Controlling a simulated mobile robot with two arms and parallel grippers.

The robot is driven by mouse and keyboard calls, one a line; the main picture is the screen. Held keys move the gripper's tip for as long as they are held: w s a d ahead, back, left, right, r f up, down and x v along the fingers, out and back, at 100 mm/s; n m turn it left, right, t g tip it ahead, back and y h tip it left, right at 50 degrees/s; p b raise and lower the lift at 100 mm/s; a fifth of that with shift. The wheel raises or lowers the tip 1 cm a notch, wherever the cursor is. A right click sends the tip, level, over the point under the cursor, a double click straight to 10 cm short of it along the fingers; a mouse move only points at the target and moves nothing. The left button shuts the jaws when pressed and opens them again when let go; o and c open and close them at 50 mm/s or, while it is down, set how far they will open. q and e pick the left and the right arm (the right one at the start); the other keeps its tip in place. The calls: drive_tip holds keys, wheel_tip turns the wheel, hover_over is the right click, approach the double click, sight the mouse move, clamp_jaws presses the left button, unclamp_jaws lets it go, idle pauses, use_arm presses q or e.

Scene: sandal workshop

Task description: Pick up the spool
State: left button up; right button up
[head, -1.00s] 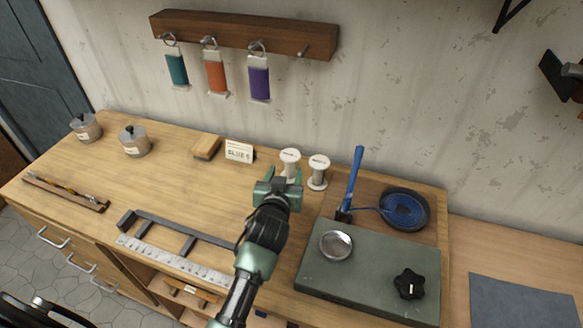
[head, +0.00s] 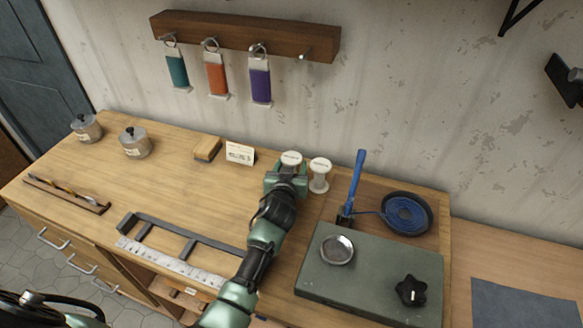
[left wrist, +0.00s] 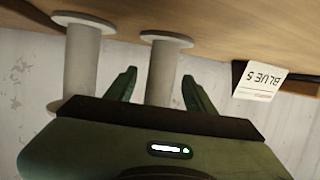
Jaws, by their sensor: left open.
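Two white spools stand upright side by side at the back of the bench. In the head view, the left spool (head: 291,157) is mostly hidden behind my left gripper (head: 287,178), with its top flange showing. The right spool (head: 320,176) stands just beside it. In the left wrist view, which is upside down, my left gripper (left wrist: 159,80) is open, with one finger on each side of the left spool (left wrist: 161,72). I cannot tell whether the fingers touch it. The right spool (left wrist: 81,62) is outside the fingers. My right gripper is not in view.
A small label card (head: 240,153) stands left of the spools. To the right are a blue-handled tool (head: 354,183), a blue coil in a dark dish (head: 406,213) and a grey-green board (head: 365,280) with a round metal dish (head: 337,249). A dark metal frame (head: 185,236) lies in front.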

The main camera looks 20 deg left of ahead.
use_arm(q)
clamp_jaws()
